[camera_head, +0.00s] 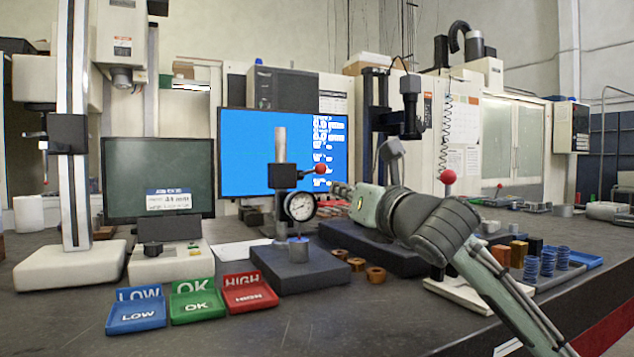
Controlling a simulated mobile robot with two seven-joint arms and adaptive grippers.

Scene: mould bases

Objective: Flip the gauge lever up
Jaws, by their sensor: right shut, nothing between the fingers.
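The dial gauge (300,206) hangs on an upright post above a dark block base (296,268). Its lever ends in a red ball (320,169) and points right, sloping slightly upward from the dark clamp (283,176). A small grey cylinder (298,250) stands on the base under the gauge. My right gripper (338,188) is shut and empty. It points left, just right of the gauge and a little below the red ball; whether it touches the lever cannot be told. My left gripper is not in view.
Blue LOW (137,315), green OK (196,306) and red HIGH (249,294) trays lie in front left. Several copper-coloured rings (375,274) lie right of the base. Blue coil-like stacks (547,264) stand at right. A blue monitor (245,150) is behind the gauge.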

